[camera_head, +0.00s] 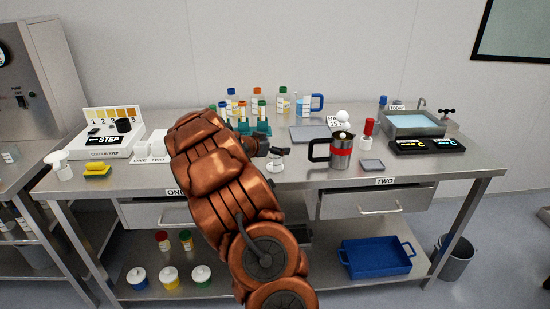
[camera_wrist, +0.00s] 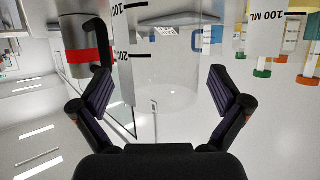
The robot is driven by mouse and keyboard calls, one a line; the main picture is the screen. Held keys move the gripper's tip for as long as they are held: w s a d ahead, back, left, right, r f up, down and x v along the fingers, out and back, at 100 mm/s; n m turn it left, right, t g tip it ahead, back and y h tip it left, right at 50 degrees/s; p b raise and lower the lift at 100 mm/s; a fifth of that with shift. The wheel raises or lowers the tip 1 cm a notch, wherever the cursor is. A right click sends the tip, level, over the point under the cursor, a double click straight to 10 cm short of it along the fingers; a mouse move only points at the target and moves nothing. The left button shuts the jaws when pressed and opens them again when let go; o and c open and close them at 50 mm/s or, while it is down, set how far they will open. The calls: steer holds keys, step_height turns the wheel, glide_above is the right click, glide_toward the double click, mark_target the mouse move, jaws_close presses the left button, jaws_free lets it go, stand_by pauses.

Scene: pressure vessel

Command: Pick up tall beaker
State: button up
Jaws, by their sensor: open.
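A clear glass beaker (camera_head: 276,166) stands on the steel bench near its front edge, partly covered by my gripper (camera_head: 274,152). In the wrist view my gripper (camera_wrist: 160,82) is open, one finger on each side of the picture. The see-through beaker (camera_wrist: 165,65) shows between the fingers, with marks reading 100 and 200 along its left side. Its outline is faint, and I cannot tell how far it stands from the fingers. No contact with either finger is visible.
A steel jug with a red band (camera_head: 341,152) stands right of the beaker; it also shows in the wrist view (camera_wrist: 77,50). Several capped bottles (camera_head: 257,105) stand behind my arm. A grey plate (camera_head: 310,133) and a small grey pad (camera_head: 372,165) lie to the right.

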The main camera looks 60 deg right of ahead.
steer(key=c, duration=1.5)
steer(key=shift+o, duration=0.2)
